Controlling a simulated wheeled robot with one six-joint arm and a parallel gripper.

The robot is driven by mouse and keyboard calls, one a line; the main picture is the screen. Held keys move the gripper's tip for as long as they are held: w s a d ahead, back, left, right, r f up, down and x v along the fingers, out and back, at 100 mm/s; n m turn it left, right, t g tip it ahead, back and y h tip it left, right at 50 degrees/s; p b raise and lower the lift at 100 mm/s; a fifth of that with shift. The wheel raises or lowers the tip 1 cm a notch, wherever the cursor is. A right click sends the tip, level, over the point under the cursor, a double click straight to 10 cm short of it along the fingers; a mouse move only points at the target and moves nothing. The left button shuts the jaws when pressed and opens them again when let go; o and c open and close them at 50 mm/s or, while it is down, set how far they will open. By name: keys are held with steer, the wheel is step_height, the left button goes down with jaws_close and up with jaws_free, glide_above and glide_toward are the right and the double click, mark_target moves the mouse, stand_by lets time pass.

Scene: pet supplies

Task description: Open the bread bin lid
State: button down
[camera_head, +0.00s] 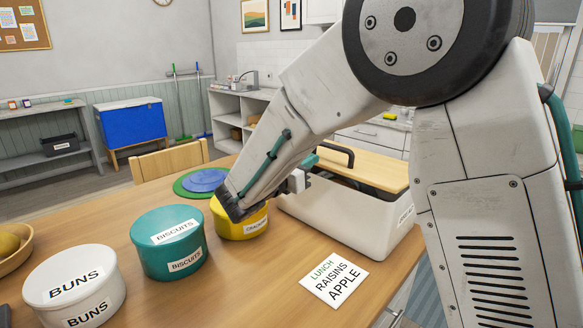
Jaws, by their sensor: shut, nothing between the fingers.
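The bread bin (335,214) is a cream box on the wooden table, right of centre, with a label on its right end. Its light wooden lid (378,168) has a dark arched handle (347,152). A dark gap shows between the lid and the box's near wall, so the lid does not sit flush there. My gripper (299,181) is at the bin's left end, close to the rim and left of the handle. It is shut and empty. My arm hides part of the bin's left side, and I cannot tell whether the gripper touches it.
A yellow tin (243,222), a teal biscuits tin (168,250) and a white buns tin (77,293) stand left of the bin. Blue and green round plates (203,180) lie behind. A lunch card (335,279) lies in front. A wooden bowl (12,255) is far left.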

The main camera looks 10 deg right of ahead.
mark_target(319, 165)
steer(key=shift+x, duration=2.25)
steer(key=shift+w+a, duration=0.1)
